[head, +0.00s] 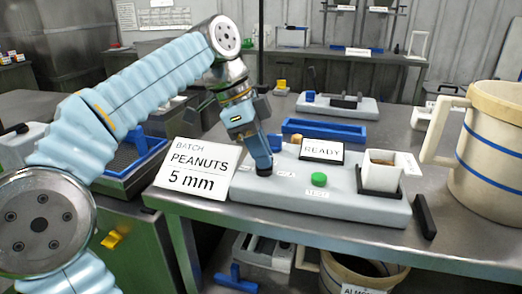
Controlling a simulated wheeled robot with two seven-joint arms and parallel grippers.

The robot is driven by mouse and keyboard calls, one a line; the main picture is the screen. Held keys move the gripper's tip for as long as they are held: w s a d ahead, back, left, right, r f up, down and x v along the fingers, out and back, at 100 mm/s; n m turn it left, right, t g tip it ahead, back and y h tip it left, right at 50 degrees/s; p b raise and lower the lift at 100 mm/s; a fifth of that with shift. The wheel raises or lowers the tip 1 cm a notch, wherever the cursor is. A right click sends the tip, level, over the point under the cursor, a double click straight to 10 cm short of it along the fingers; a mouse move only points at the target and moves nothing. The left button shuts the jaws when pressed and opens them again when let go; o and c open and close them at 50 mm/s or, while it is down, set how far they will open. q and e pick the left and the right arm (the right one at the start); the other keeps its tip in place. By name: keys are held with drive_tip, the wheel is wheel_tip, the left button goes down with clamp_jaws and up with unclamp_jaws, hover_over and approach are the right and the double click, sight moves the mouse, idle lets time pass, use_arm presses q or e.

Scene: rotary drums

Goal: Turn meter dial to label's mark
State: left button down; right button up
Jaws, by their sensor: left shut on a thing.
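The label (196,169) stands on the table's left end and reads "BATCH PEANUTS 5 mm". The meter (335,204) is a light grey box on the steel table with a green button (319,180) and a "READY" sign (321,151). My left gripper (263,168) points down over the left part of the meter and is shut on the dark meter dial (264,172). The gripper hides most of the dial, so its pointer cannot be read. Small white marks on the meter beside the dial are too small to read. My right gripper is not in view.
A white cup (381,181) with brown contents sits at the meter's right end. A large cream pot (490,140) with blue bands stands at the right. A blue tray (323,131) lies behind the meter. A black bar (424,216) lies to its right.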

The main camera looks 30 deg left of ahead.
sight(251, 170)
use_arm(q)
drive_tip(key=shift+m, duration=0.7)
drive_tip(key=shift+g, duration=0.3)
drive_tip(key=c, duration=1.1)
unclamp_jaws()
drive_tip(key=shift+r, duration=0.1)
drive_tip(key=shift+v, duration=3.6)
